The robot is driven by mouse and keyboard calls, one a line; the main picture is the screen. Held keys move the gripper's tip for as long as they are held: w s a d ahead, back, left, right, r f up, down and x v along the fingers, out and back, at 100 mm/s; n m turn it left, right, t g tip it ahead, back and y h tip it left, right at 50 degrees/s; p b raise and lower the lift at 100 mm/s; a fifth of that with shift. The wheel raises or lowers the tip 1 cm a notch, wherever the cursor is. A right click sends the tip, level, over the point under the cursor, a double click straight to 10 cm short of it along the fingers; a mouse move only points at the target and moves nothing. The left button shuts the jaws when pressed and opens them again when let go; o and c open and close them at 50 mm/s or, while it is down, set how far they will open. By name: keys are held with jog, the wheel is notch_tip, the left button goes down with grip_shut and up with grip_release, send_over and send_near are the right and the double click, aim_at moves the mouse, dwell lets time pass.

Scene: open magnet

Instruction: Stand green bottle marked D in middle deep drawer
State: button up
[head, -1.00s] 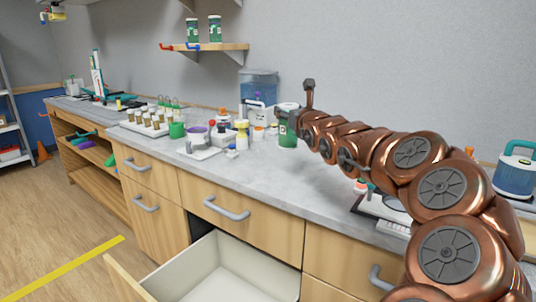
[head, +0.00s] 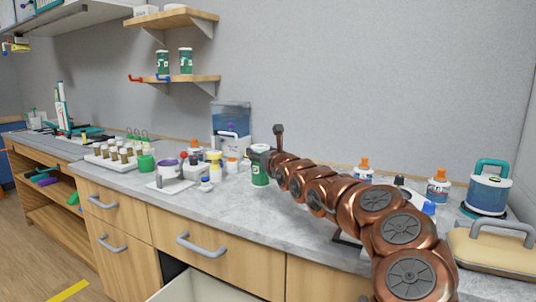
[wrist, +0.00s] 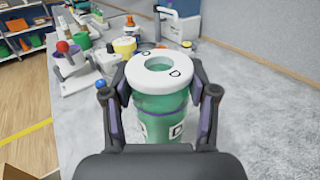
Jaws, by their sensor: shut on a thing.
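The green bottle marked D (wrist: 160,95) has a white ring-shaped lid with D marks and sits between the two fingers of my gripper (wrist: 160,100) in the wrist view. My gripper is shut on it, and the bottle looks upright. In the head view the bottle (head: 260,168) is over the grey counter at the end of my copper arm; I cannot tell whether its base touches the counter. The open deep drawer (head: 205,288) shows at the bottom of the head view, below and left of the bottle. Only part of its pale interior is visible.
On the counter (head: 235,208), a rack of brown-capped vials (head: 115,155), a green cup (head: 146,163) and several small bottles stand left of my gripper. A blue-topped dispenser (head: 231,122) stands behind. Two green bottles (head: 174,62) stand on the wall shelf.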

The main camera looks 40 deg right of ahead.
jog(key=w+d+p, duration=0.1)
jog(key=d+p, duration=0.1)
jog(key=p, duration=0.2)
jog(key=shift+w+r, duration=0.15)
jog(key=w+d+f+p, duration=0.5)
jog(key=d+p, duration=0.2)
jog(key=shift+d, duration=0.3)
dwell(0.9)
jog(key=shift+f, duration=0.3)
jog(key=o, duration=1.5)
jog(key=shift+r, duration=0.1)
